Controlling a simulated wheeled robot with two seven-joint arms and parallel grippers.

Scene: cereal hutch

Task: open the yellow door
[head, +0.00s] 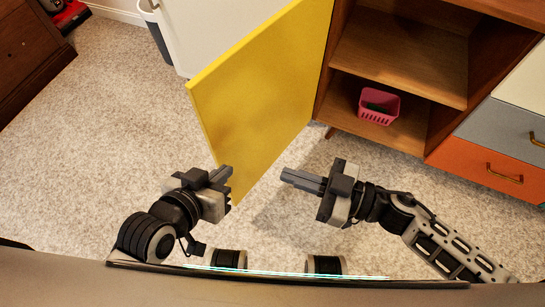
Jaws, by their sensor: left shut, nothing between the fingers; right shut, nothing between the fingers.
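The yellow door (262,95) of the wooden hutch stands swung wide open toward me, hinged at the left side of the open compartment. Its free edge is at the left, near my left arm. My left gripper (223,174) is shut and empty, and overlaps the lower part of the door in the picture; I cannot tell whether it touches. My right gripper (286,175) is shut and empty, to the right of the door and in front of the open compartment, with carpet behind it.
The open hutch compartment has a wooden shelf (400,60) and a pink basket (378,106) below it. Grey and orange drawers (495,152) are at the right. A dark wooden cabinet (25,60) and a grey bin (157,33) stand at the left. Carpet (110,120) is clear between.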

